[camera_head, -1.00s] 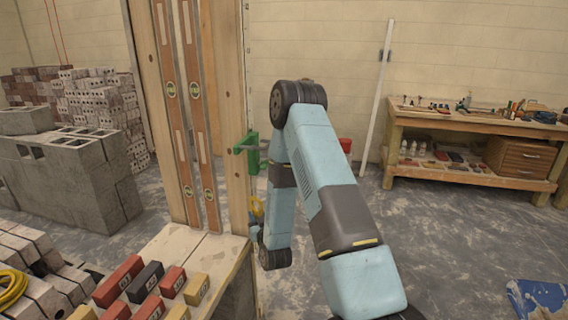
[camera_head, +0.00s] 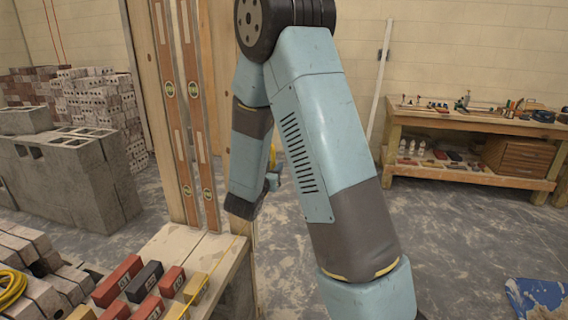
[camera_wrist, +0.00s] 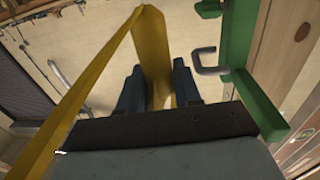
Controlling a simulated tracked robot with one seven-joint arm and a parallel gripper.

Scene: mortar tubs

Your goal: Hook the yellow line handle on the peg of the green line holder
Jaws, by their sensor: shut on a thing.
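The yellow line handle (camera_wrist: 153,50) is held between the two dark blue fingers of my gripper (camera_wrist: 160,88) in the wrist view. A yellow strip runs from its top end down to the lower left. The green line holder (camera_wrist: 236,45) stands to the right of my gripper, with its grey hooked peg (camera_wrist: 206,61) pointing towards the handle. The handle and peg look apart, with the handle left of the peg. In the head view, a bit of the handle (camera_head: 273,157) shows above my gripper (camera_head: 273,180); my arm hides the green holder.
A wooden post with two spirit levels (camera_head: 189,130) stands left of my arm. Below it is a wooden bench (camera_head: 205,255) with several coloured blocks (camera_head: 144,281). Concrete blocks (camera_head: 70,180) stand at left, a workbench (camera_head: 475,130) at right. Open floor lies between.

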